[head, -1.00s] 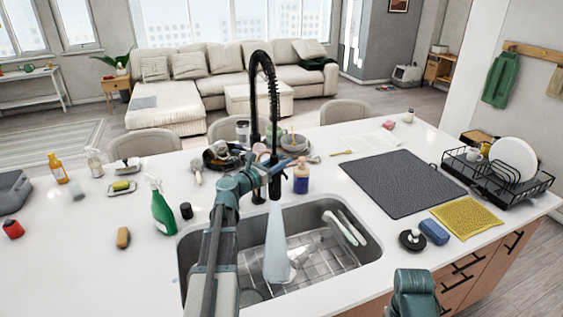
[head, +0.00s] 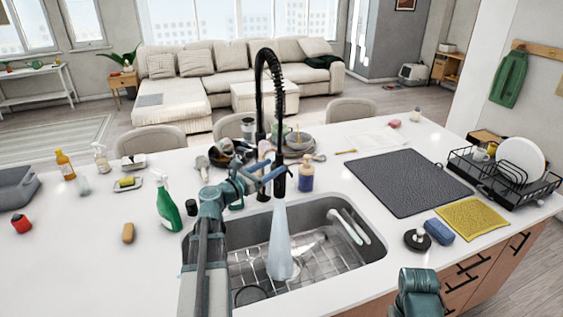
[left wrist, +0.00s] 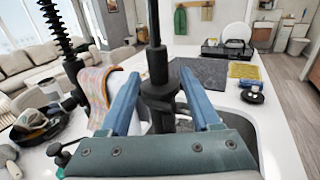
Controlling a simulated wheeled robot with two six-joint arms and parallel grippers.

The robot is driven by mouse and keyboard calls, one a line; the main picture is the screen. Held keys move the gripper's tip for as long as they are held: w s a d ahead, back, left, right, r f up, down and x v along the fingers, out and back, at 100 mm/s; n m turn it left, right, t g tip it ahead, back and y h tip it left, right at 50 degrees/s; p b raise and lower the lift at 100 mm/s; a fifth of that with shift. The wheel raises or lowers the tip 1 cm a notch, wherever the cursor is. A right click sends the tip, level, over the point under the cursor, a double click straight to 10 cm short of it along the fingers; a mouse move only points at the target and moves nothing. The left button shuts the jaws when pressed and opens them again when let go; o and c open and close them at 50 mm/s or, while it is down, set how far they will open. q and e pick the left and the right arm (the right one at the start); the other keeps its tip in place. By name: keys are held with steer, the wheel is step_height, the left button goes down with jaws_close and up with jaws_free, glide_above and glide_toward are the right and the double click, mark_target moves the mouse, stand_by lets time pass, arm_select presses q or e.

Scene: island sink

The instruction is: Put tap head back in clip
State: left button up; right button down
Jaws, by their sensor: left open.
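The black tap (head: 261,110) stands behind the sink (head: 376,250), with a spring around the arch. The black tap head (head: 280,182) hangs upright over the basin, and a pale stream of water (head: 279,245) falls from it. My left gripper (head: 268,170) is open just left of the tap head. In the left wrist view its two blue fingers (left wrist: 160,82) stand apart, with a black upright tap part between or just beyond their tips. I cannot tell whether they touch it. The clip cannot be made out clearly. My right gripper is out of view; only part of that arm shows.
A green spray bottle (head: 169,208) and a dark jar stand left of the sink. A soap bottle (head: 306,175) and several pans crowd behind it. A dark mat (head: 408,183) and dish rack (head: 503,180) lie right.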

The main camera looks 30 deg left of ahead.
arm_select(q)
steer(key=shift+v, duration=2.3)
